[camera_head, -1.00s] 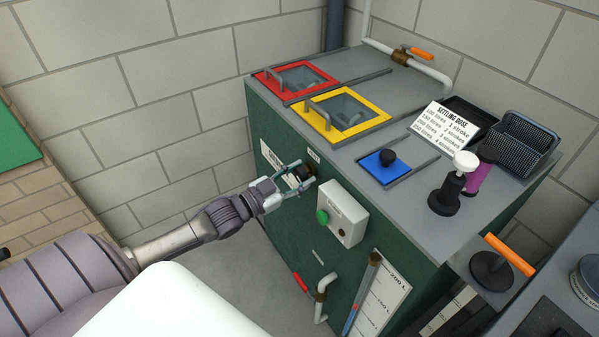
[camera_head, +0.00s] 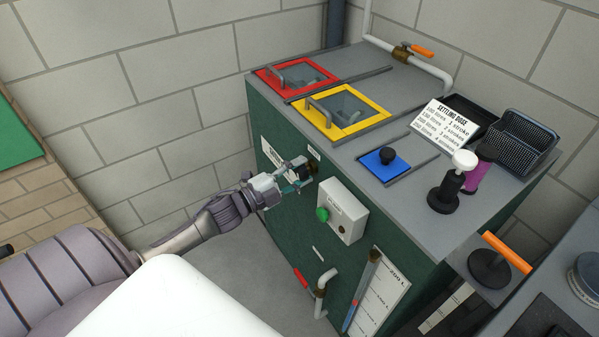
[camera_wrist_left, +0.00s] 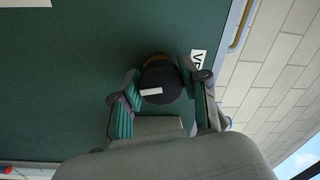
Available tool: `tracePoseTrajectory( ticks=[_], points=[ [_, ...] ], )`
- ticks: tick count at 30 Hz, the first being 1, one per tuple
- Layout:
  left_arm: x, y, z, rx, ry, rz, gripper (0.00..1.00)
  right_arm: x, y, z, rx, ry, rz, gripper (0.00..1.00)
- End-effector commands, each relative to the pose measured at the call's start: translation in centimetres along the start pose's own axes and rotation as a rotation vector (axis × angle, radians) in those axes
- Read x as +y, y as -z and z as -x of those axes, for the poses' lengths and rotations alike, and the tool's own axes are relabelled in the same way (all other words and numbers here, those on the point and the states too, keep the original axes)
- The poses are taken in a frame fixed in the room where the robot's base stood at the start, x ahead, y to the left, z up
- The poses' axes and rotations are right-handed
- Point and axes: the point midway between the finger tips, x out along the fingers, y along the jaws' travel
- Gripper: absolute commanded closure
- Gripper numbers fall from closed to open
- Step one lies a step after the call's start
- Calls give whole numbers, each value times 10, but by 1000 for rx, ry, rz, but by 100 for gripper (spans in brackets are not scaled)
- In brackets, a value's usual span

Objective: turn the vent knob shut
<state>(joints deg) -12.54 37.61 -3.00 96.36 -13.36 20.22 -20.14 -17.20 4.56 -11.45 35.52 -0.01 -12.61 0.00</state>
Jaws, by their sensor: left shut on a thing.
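The vent knob (camera_wrist_left: 160,80) is a round black knob with a white mark on its face, on the green front panel of the tank cabinet. In the left wrist view a label (camera_wrist_left: 197,59) starting with "V" is beside it, partly hidden by a finger. My left gripper (camera_wrist_left: 163,97) is shut on the knob, one finger on each side. In the head view my left gripper (camera_head: 300,177) is at the panel's upper left, covering much of the knob. The white mark lies nearly level in the wrist view, slightly tilted. My right gripper is not in view.
A white box with a green button (camera_head: 322,214) sits just right of the gripper. Red (camera_head: 297,76) and yellow (camera_head: 344,112) framed hatches are on the cabinet top (camera_head: 390,92). A pipe with a red handle (camera_head: 301,278) is lower on the front.

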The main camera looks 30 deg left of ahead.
Motion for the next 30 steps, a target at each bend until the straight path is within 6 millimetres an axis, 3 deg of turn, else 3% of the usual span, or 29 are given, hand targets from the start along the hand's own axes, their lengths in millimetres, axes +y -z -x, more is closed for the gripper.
tracePoseTrajectory(
  ticks=[12,29,30],
  points=[
    [1,0,0,14,-3,-194,91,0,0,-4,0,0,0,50],
    [1,0,0,17,-5,-225,91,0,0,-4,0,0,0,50],
    [1,0,0,17,-5,-225,52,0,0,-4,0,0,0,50]
  ],
)
